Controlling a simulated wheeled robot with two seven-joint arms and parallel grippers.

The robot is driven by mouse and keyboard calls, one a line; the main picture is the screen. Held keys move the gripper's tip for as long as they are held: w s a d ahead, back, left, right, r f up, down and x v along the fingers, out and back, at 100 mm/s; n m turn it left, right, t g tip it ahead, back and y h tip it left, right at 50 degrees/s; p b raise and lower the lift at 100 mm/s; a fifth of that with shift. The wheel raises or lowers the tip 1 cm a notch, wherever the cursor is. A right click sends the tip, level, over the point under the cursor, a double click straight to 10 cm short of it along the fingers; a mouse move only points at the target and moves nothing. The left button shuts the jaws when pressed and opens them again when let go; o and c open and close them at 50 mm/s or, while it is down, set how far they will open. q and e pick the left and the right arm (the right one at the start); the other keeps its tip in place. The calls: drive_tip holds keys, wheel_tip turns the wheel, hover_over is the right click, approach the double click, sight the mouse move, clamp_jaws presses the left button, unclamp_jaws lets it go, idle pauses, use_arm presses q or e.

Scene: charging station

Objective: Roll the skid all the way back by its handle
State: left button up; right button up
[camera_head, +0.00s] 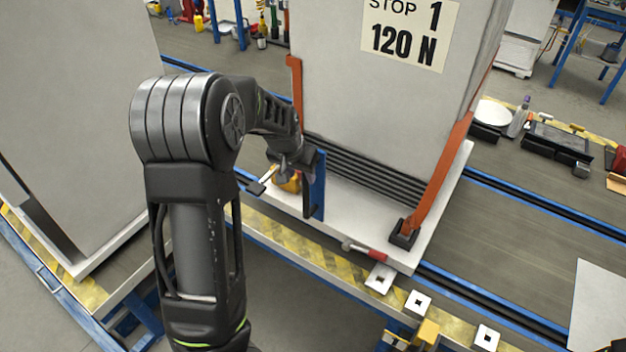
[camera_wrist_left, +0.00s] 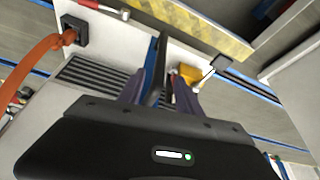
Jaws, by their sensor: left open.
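The skid is a white platform (camera_head: 345,232) bearing a tall grey block (camera_head: 385,110) marked "STOP 1 120 N", held by orange straps (camera_head: 440,172). An upright blue and dark handle bar (camera_head: 319,185) stands at the platform's near edge. It also shows in the left wrist view (camera_wrist_left: 154,72). My left gripper (camera_head: 300,165) is at the upper part of this bar, partly hidden by my arm. In the left wrist view, the open fingers (camera_wrist_left: 158,92) have the bar between them; contact cannot be told. My right gripper is not in view.
A yellow part with a lever (camera_head: 262,182) sits beside the bar. A red-handled tool (camera_head: 368,252) lies at the platform's near edge. Blue-edged rails (camera_head: 540,205) run past the skid, with open track to the right. Another large block (camera_head: 75,110) stands left.

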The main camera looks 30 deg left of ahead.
sight(304, 181)
use_arm(q)
drive_tip(key=shift+f, duration=0.1)
drive_tip(key=shift+x, duration=3.9)
drive_tip(key=shift+c, duration=0.2)
clamp_jaws()
